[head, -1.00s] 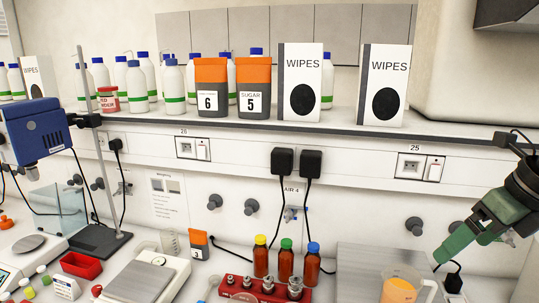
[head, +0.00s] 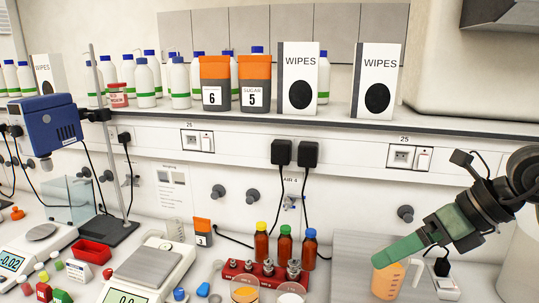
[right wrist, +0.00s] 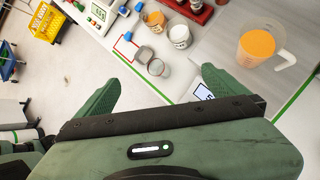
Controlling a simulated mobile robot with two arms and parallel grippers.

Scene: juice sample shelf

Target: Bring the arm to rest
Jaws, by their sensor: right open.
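My right gripper (head: 392,254) is the green one at the right side of the head view. It is held in the air, in front of the pitcher of orange juice (head: 389,277), and partly overlaps it in the picture. In the right wrist view its two green fingers (right wrist: 163,77) are spread apart with nothing between them. The pitcher stands apart from them at the upper right of that view (right wrist: 257,42). My left gripper is in neither view.
On the bench are a red rack (head: 232,269), brown bottles (head: 285,247), two small cups (head: 245,292), a scale (head: 145,268) and a blue device on a stand (head: 52,125).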

